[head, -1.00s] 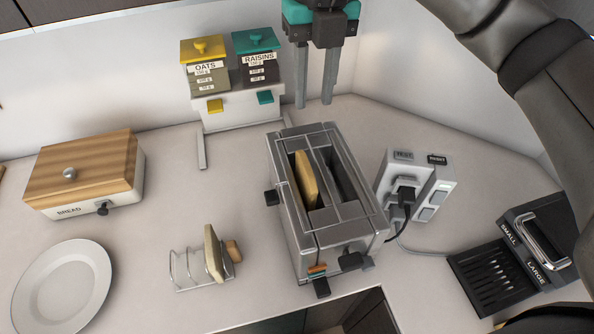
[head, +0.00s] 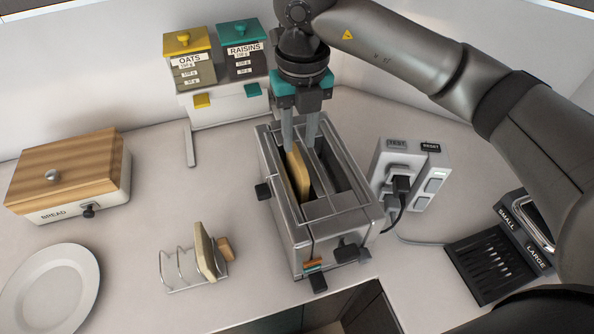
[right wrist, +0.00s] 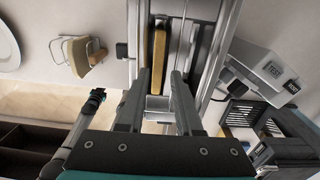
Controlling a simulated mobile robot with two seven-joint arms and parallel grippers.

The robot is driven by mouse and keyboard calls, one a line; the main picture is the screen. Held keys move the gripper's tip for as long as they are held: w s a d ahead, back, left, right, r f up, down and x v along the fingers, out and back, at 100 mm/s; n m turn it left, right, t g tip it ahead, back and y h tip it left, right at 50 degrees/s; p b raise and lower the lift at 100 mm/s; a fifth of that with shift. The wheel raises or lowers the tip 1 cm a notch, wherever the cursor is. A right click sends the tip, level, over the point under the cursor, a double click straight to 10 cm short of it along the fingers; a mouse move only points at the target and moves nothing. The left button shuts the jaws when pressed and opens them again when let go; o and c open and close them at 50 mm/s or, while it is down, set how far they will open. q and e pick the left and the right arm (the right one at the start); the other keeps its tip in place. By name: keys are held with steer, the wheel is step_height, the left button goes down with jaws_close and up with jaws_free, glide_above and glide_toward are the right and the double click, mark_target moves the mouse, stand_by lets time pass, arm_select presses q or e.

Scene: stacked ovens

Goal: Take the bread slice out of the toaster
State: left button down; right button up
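The bread slice (head: 298,173) stands upright in the left slot of the silver toaster (head: 335,232), its top showing above the slot. My right gripper (head: 299,138) points down over the toaster's far part, open, its fingertips close to the slice's far end. In the right wrist view the slice (right wrist: 158,58) appears ahead, between the lines of the two open fingers (right wrist: 160,82). I cannot tell whether a finger touches the slice. My left gripper is outside the head view. A dark arm with teal bits at lower left in the right wrist view may be mine; its fingers are unclear.
A wire rack (head: 182,275) holding another slice stands left of the toaster. A plate (head: 50,290) and bread box (head: 70,175) are farther left. Oats and raisins dispensers (head: 215,70) stand behind. A socket block (head: 410,180) and a black slotted appliance (head: 490,265) are at right.

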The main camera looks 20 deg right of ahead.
mark_target(298, 156)
steer(key=shift+s+a+f+p, duration=0.1)
steer(key=shift+f+p, duration=0.15)
steer(key=shift+f, duration=1.1)
steer(key=shift+s+a+f+p, duration=0.1)
steer(key=shift+f+p, duration=0.15)
steer(key=shift+f, duration=1.05)
jaws_close()
